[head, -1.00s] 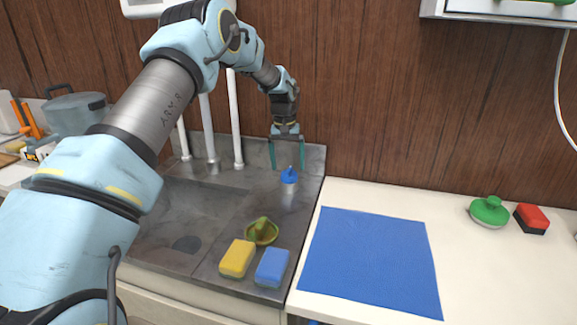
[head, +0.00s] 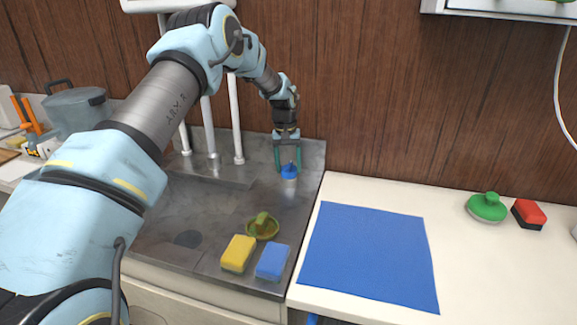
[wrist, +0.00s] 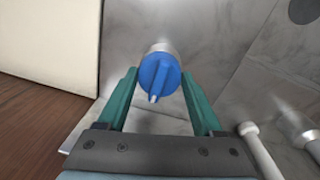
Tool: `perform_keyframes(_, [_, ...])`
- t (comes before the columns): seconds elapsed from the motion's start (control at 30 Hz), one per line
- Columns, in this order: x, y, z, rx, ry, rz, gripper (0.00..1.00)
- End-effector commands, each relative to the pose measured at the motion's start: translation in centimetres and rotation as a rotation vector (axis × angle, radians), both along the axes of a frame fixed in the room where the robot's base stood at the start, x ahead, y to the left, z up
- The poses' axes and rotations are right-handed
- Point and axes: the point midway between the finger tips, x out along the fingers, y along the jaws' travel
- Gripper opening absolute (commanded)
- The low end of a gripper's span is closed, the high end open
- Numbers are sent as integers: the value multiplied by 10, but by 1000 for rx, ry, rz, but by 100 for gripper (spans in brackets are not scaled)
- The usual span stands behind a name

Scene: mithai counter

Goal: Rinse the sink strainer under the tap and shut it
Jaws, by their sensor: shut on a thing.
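The blue tap knob (head: 289,172) stands on a pale base at the back right of the grey sink top. My gripper (head: 288,166) points down over it and is shut on it, with one teal finger on each side. In the wrist view the knob (wrist: 160,75) shows its raised grip bar and a small white pointer between the fingers. A yellow-green dish with an upright grip, which looks like the sink strainer (head: 262,227), lies on the sink top near the front. I cannot tell whether water runs from the tap.
A yellow sponge (head: 238,254) and a blue sponge (head: 272,262) lie in front of the strainer. White pipes (head: 236,120) stand left of my gripper. A blue cloth (head: 368,258), a green knobbed item (head: 487,207) and a red-black block (head: 529,215) lie on the white counter.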

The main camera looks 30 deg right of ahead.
Motion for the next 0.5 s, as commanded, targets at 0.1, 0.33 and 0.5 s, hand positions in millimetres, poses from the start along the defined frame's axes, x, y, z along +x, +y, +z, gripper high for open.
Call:
perform_keyframes(0.1, [0, 0, 0, 0, 0, 0, 39])
perform_keyframes(0.33, [0, 0, 0, 0, 0, 0, 13])
perform_keyframes(0.5, [0, 0, -3, -1, 0, -45, 12])
